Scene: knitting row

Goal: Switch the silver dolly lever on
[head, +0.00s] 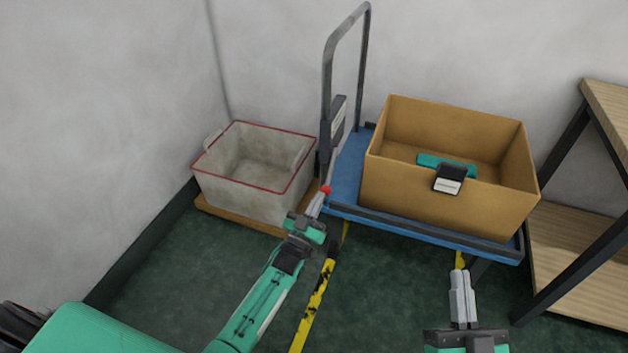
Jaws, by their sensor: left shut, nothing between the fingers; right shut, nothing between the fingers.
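The blue dolly (349,170) stands against the back wall with its grey push handle (328,75) upright at its left end. A red knob (325,189) shows at the dolly's front left corner. It appears to belong to the lever, whose silver shaft I cannot tell apart from my gripper fingers. My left gripper (320,198) is shut and empty, its fingertips at or just below the red knob. I cannot tell whether they touch, or which way the lever is set. My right gripper (459,272) is shut and empty, in front of the dolly's right part.
An open cardboard box (440,213) sits on the dolly, with a teal item (432,161) inside and a black-and-white piece (449,179) at its front wall. A whitish red-rimmed crate (240,190) stands left on a wooden base. A wooden shelf (575,245) stands right. Yellow-black tape (312,310) marks the floor.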

